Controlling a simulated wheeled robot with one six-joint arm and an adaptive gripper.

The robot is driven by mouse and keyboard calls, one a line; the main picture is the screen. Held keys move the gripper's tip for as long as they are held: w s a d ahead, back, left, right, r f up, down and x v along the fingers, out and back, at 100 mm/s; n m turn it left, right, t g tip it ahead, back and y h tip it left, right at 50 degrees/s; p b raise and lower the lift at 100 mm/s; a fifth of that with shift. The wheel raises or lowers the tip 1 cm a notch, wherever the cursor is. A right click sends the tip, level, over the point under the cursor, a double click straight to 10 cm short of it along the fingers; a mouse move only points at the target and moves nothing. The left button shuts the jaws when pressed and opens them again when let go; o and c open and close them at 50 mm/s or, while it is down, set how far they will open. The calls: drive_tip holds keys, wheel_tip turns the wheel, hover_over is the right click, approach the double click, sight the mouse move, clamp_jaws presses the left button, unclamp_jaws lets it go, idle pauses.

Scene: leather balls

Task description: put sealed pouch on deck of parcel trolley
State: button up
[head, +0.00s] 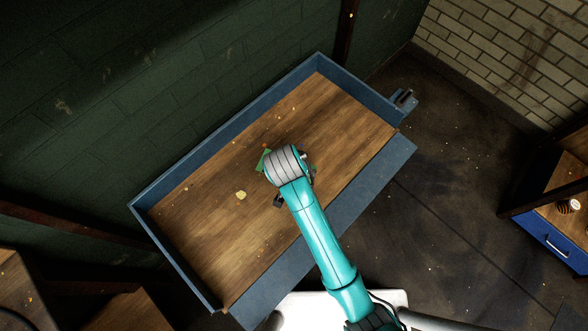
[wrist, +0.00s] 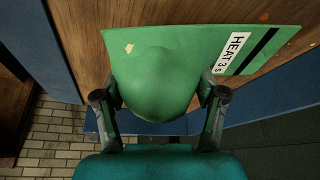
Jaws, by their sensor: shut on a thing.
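In the head view only a green corner of the pouch (head: 262,161) shows beside my wrist, which hides the rest. The parcel trolley has a wooden deck (head: 205,240) with blue edges. The pouch is over the middle of this deck; I cannot tell whether it touches the wood.
A small yellow piece (head: 241,195) lies on the deck left of my wrist. Blue walls (head: 235,125) border the deck's far side and ends. Much of the deck is bare. A blue-drawer bench (head: 562,246) with balls stands at the right.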

drive_tip(key=shift+f, duration=2.55)
drive_tip(key=o, duration=1.5)
drive_tip(key=shift+f, duration=0.1)
drive_tip(key=v, duration=1.2)
drive_tip(key=shift+d, duration=0.1)
